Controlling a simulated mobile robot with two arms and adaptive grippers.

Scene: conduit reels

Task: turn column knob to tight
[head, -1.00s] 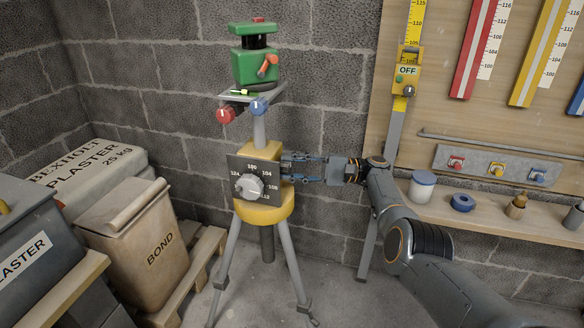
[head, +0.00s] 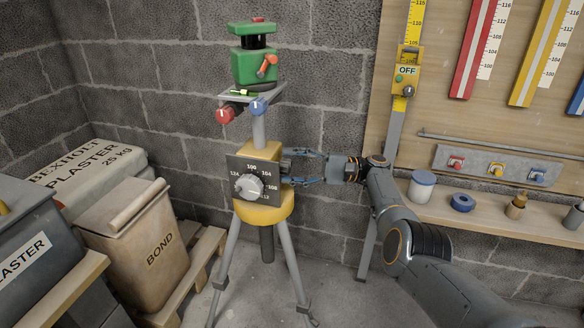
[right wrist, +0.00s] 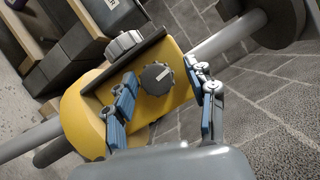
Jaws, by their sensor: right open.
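A yellow column housing (head: 262,210) sits on a grey tripod. A dark round knob (right wrist: 158,77) with a pale pointer mark is on its side and faces my right gripper. In the head view this knob (head: 286,166) shows only edge-on. No tight marking can be read. My right gripper (head: 291,167) is open, with its blue fingers spread. In the right wrist view the gripper (right wrist: 164,82) has one finger on either side of the knob; I cannot tell whether they touch it. My left gripper is not in view.
A grey dial knob (head: 249,187) with a numbered plate is on the housing's front. A green laser unit (head: 252,66) stands on top, above a red knob (head: 225,115) and a blue knob (head: 259,106). Plaster bags stand left; a wooden shelf (head: 480,217) is at right.

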